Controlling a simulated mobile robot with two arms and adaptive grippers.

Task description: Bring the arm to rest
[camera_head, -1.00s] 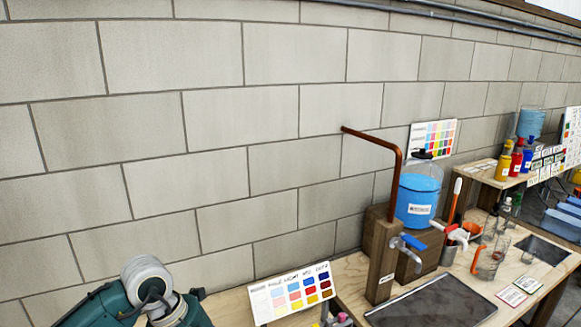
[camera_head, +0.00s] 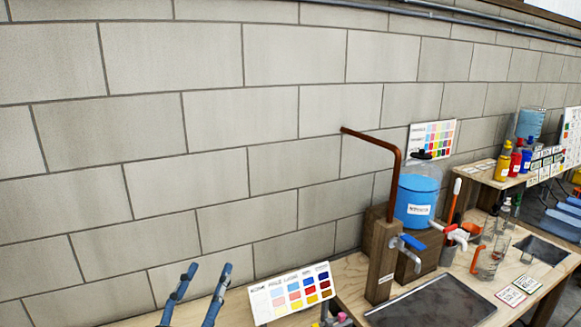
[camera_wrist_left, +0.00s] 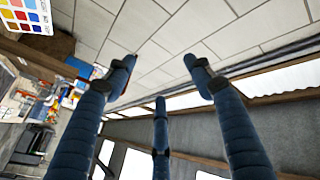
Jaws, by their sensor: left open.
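My left gripper (camera_head: 201,285) shows at the bottom left of the head view, left of the colour chart. Two of its blue fingers point upward, apart, with nothing between them. In the left wrist view, its blue fingers (camera_wrist_left: 160,85) are spread wide and empty, with the block wall and ceiling beyond. My right gripper is in neither view.
A colour chart (camera_head: 291,293) stands on the wooden bench (camera_head: 350,275). To its right are a copper pipe (camera_head: 398,175) on a wooden post, a blue container (camera_head: 416,198), glass jugs (camera_head: 490,255) and a dark basin (camera_head: 430,303). The block wall (camera_head: 210,120) rises behind.

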